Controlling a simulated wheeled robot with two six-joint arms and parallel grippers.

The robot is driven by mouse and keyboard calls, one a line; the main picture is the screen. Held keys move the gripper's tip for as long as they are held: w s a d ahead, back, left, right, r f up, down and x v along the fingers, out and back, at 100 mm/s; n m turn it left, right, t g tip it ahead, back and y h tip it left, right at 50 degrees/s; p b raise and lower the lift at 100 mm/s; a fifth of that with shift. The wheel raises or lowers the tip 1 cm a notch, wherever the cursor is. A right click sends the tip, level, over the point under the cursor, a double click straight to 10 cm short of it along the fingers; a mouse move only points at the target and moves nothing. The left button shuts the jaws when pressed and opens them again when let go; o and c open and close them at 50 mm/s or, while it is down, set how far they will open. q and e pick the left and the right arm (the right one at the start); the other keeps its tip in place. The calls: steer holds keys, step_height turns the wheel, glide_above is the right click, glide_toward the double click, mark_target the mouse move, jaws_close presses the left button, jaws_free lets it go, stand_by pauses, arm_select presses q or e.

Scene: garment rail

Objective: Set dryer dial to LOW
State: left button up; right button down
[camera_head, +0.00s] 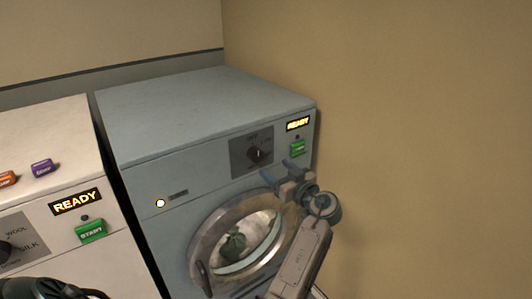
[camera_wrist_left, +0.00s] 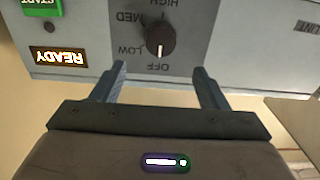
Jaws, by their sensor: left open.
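The dryer (camera_head: 150,110) is the blue-grey machine by the wall. Its black dial (camera_head: 257,153) sits on a dark panel at the upper right of its front. In the left wrist view, upside down, the dial (camera_wrist_left: 160,36) has OFF, LOW, MED and HIGH around it, and its white mark points towards OFF. My left gripper (camera_head: 278,170) is open and empty, just below and right of the dial in the head view. In the left wrist view its fingertips (camera_wrist_left: 162,68) stand apart, either side of the OFF label, short of the dial. My right gripper is not visible.
The lit READY display (camera_head: 298,124) and green START button (camera_head: 297,148) are right of the dial. The round door (camera_head: 205,238) is below it, with cloth inside. The tan wall (camera_head: 420,120) closes off the right.

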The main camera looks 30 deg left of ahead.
mark_target(258, 155)
arm_select(q)
steer(key=p+x, duration=0.4)
steer(key=x, duration=0.5)
steer(key=shift+r, duration=0.1)
steer(key=shift+w+a, duration=0.1)
steer(key=shift+a, duration=0.25)
steer(key=c, duration=1)
